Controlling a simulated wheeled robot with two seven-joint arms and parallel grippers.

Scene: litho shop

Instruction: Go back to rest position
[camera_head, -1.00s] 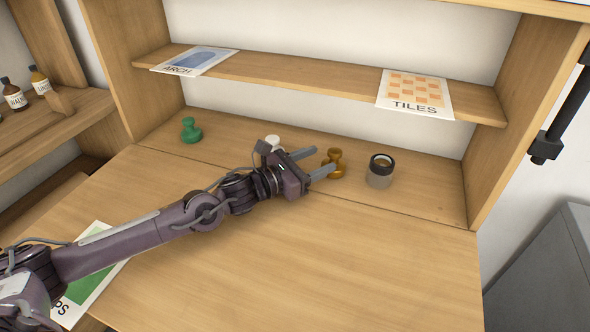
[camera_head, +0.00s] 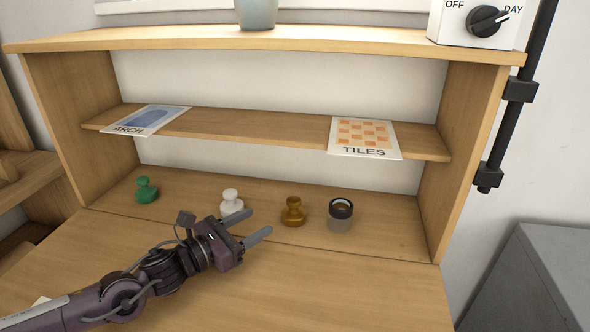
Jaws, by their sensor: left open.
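My left gripper (camera_head: 259,226) is open and empty over the back part of the desk. Its fingers point right, toward the ochre stamp (camera_head: 293,212), with a gap between them. A white stamp (camera_head: 231,202) stands just behind the gripper, its lower part close to the upper finger; I cannot tell whether they touch. A green stamp (camera_head: 147,190) stands at the left. A dark-rimmed loupe-like cylinder (camera_head: 340,216) stands right of the ochre stamp. My right gripper is not in view.
A wooden shelf (camera_head: 270,128) above holds the ARCH card (camera_head: 150,119) and the TILES card (camera_head: 364,138). A dial box (camera_head: 478,24) and a pale pot (camera_head: 256,12) stand on top. A grey cabinet (camera_head: 530,280) is at right.

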